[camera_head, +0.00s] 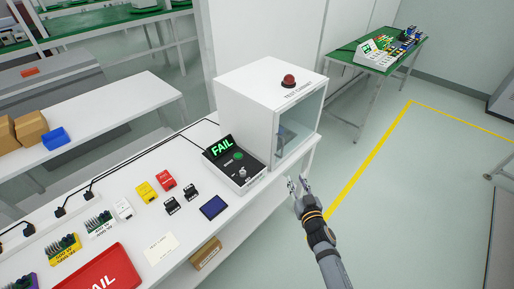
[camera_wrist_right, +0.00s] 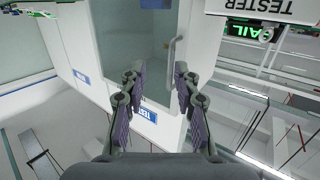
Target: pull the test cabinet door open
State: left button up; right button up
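The white test cabinet (camera_head: 245,107) stands at the right end of the bench with a red dome on top. Its glass door (camera_head: 299,127) faces right and looks shut. In the right wrist view, the door's glass (camera_wrist_right: 145,45) lies in front of the fingers, with a grey bar handle (camera_wrist_right: 172,62) close to the tip of the right-hand finger. My right gripper (camera_head: 298,183) is below and in front of the door, beside the bench edge. In the wrist view its fingers (camera_wrist_right: 158,75) are apart with nothing held. I cannot tell whether a finger touches the handle. My left gripper is not in view.
A black control box (camera_head: 238,165) with a green FAIL display stands on the bench (camera_head: 195,235) beside the cabinet. Small parts and a red FAIL tray (camera_head: 100,272) lie further left. Open floor with a yellow line (camera_head: 370,155) is right of the cabinet; a green table (camera_head: 385,62) stands behind.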

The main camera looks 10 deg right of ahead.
jog(key=w+a+r, duration=0.1)
jog(key=w+r, duration=0.1)
jog(key=w, duration=0.4)
jog(key=w+a+r+t, duration=0.1)
jog(key=w+r, duration=0.1)
jog(key=w, duration=0.3)
jog(key=shift+w+a+r+y+b, duration=0.3)
jog(key=shift+w+a+y+b, duration=0.1)
jog(key=shift+c, duration=0.4)
grip_shut()
